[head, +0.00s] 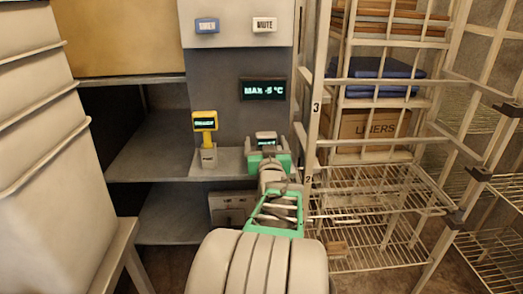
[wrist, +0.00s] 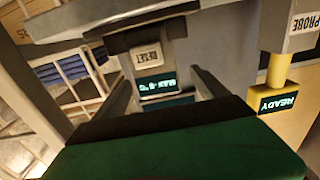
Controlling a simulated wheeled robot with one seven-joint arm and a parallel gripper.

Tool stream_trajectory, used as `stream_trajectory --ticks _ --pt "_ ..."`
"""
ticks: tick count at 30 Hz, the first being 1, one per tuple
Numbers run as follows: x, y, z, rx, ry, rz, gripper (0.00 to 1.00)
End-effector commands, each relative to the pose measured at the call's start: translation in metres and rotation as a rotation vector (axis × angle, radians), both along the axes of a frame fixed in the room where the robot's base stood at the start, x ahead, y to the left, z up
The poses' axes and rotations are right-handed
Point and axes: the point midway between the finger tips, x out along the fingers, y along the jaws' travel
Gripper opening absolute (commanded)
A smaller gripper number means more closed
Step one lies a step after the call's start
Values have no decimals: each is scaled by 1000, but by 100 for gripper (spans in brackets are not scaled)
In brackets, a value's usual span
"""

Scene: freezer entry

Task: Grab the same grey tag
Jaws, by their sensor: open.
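A small grey tag (head: 266,136) with a lit dark screen stands upright on the grey ledge in the head view. In the wrist view the grey tag (wrist: 157,86) appears upside down, its screen below a RESET label (wrist: 147,57). My gripper (head: 270,158) is open, with its teal body just in front of the tag. In the wrist view the fingers of my gripper (wrist: 165,92) lie on either side of the tag. I cannot tell whether they touch it. My gripper hides the tag's lower part in the head view.
A yellow tag (head: 204,121) reading READY stands to the left in a PROBE holder (head: 209,157). A MAX -5 °C panel (head: 263,89) is on the wall above. A wire rack (head: 345,120) with a LINERS box (head: 373,124) stands close on the right.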

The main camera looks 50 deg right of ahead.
Motion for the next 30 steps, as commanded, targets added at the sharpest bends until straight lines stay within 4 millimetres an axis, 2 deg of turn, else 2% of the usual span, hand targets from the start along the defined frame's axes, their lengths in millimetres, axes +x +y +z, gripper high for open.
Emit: stream_trajectory --ticks 7,15,30 --pt "28 -32 1 3 1 -7 84" --pt "35 -36 2 2 1 -4 84" --pt "35 -35 1 2 1 -2 44"
